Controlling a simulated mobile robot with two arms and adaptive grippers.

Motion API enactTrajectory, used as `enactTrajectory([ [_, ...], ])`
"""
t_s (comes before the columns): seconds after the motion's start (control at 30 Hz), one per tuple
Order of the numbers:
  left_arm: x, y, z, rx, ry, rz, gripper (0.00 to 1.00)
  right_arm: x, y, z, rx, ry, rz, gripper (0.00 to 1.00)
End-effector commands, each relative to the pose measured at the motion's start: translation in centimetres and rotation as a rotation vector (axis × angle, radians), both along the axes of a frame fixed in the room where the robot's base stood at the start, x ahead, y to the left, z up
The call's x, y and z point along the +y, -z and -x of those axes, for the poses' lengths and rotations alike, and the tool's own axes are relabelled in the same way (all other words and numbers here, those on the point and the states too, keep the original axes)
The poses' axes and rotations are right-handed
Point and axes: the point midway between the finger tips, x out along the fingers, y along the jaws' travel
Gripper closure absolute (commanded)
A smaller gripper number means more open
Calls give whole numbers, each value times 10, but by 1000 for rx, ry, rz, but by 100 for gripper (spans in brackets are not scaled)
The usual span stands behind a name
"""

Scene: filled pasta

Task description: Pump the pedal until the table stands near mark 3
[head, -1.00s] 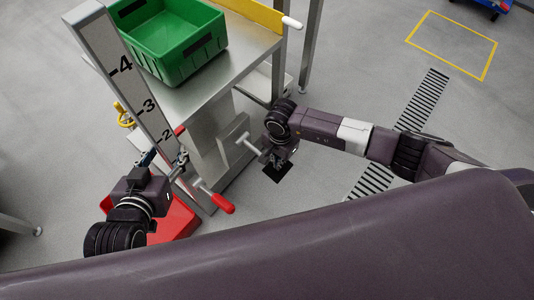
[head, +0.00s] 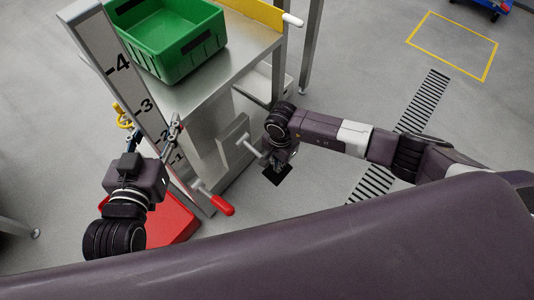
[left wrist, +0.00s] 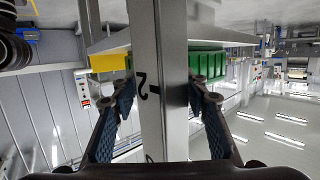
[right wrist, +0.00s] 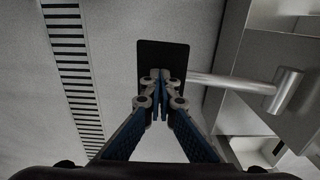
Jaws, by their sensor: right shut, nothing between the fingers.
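The metal lift table (head: 205,95) carries a green bin and stands beside a pale upright scale post (head: 105,45) marked 1 to 4. I cannot tell exactly which mark the tabletop is level with. My left gripper (head: 158,128) is open, with its fingers on either side of the post; the left wrist view shows the post (left wrist: 160,120) and mark 2 between the spread fingers. The black pedal (head: 274,178) sits low at the end of a metal bar. My right gripper (right wrist: 160,76) is shut and empty over the pedal pad (right wrist: 180,52); contact is unclear.
A red-gripped lever (head: 217,203) sticks out at the table's base, close to a red base plate (head: 178,222). A green bin (head: 170,40) and a yellow edge strip (head: 255,12) are on the tabletop.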

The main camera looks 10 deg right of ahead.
Motion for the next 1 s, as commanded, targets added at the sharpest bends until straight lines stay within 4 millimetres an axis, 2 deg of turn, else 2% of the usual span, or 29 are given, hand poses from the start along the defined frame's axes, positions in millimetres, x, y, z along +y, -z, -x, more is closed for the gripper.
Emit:
enactTrajectory([
  [0.5,18,67,37,321,-21,-77,60,0,-18,0,0,0,0,100],
  [1.0,36,110,86,595,-41,-135,60,0,-34,0,-1,0,-1,100],
])
